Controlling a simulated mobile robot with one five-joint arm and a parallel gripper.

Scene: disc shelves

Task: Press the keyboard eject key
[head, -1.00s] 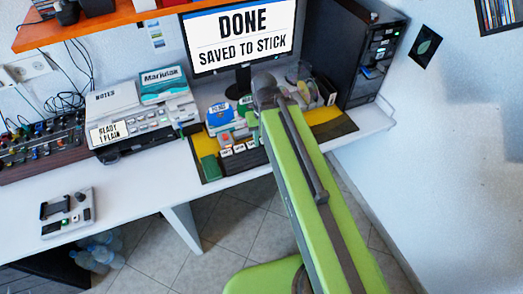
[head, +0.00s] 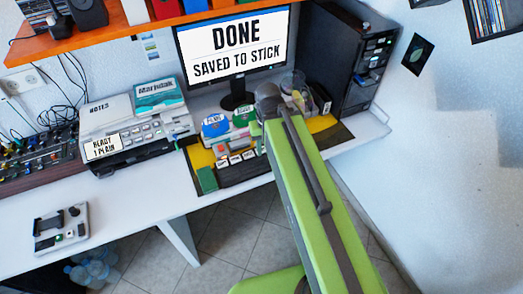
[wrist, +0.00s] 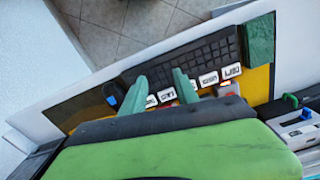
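The dark keyboard (head: 240,173) lies on the desk mat, partly hidden by my arm in the head view. It also shows in the wrist view (wrist: 195,58), with a row of white labelled keys (wrist: 208,78) along its near side. The labels are too small to tell which is the eject key. My gripper (wrist: 160,77) has its two green fingers apart, with nothing visibly held. The fingers overlap the keyboard and the left part of the labelled row; contact cannot be told. My gripper is hidden behind the arm in the head view.
The monitor (head: 236,35) reads "DONE SAVED TO STICK". A green block (head: 207,180) sits at the keyboard's end. A printer-like machine (head: 140,130), a control box (head: 60,228) and a computer tower (head: 345,55) stand on the desk. Bare desk (head: 130,190) lies front left.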

